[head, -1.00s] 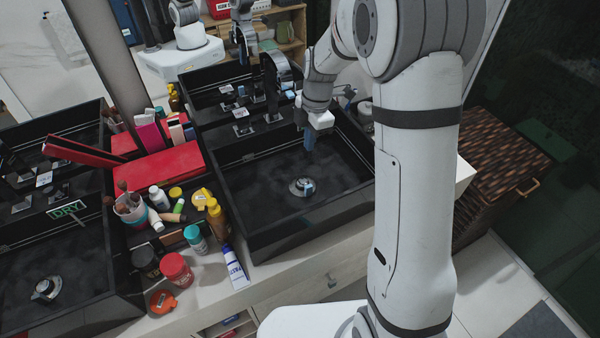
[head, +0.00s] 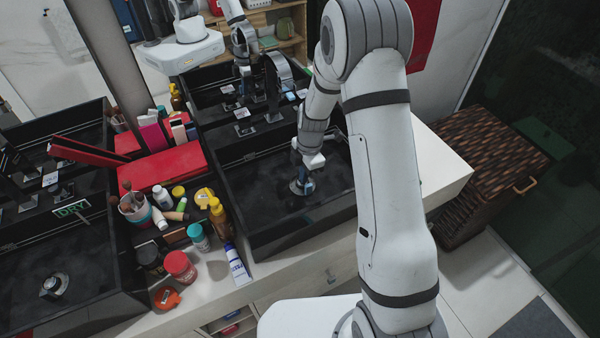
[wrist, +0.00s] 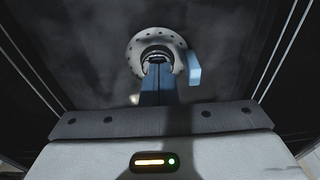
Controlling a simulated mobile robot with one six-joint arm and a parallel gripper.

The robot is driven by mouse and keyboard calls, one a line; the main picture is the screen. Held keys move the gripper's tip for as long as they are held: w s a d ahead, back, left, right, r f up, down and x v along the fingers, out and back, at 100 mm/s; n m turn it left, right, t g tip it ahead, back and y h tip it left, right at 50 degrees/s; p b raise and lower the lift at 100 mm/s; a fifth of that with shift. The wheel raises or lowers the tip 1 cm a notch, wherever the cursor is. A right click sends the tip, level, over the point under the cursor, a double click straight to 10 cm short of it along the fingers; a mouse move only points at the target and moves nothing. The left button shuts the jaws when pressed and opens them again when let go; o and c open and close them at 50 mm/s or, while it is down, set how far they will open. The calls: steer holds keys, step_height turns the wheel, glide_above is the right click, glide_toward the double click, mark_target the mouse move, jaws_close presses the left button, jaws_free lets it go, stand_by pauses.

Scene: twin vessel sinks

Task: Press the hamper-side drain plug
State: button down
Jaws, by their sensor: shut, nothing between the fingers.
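The hamper-side drain plug (head: 295,187) is a round metal plug in a flange on the floor of the right black sink (head: 262,240). In the wrist view the plug (wrist: 156,50) is at upper centre, ringed by a perforated flange. My gripper (head: 306,187) points down into this sink, its blue fingers shut and empty. In the wrist view the fingertips (wrist: 158,66) overlap the plug's near edge and hide part of it. I cannot tell whether they touch it or how far down the plug sits. A pale blue piece (wrist: 194,68) shows at the flange's right edge.
The left sink has its own drain plug (head: 54,286). Bottles, jars and a red box (head: 163,172) crowd the counter between the sinks. A wicker hamper (head: 485,165) stands on the floor at right.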

step_height(320, 180, down, 2)
steer(key=b, duration=0.3)
steer(key=shift+s+f, duration=0.1)
steer(key=shift+f, duration=0.1)
steer(key=shift+s+b, duration=0.3)
steer(key=shift+f, duration=0.1)
steer(key=shift+w+r, duration=0.1)
steer(key=shift+r, duration=0.3)
step_height(320, 180, up, 24)
steer(key=w+d, duration=0.2)
steer(key=shift+d+r, duration=0.2)
steer(key=shift+r, duration=0.05)
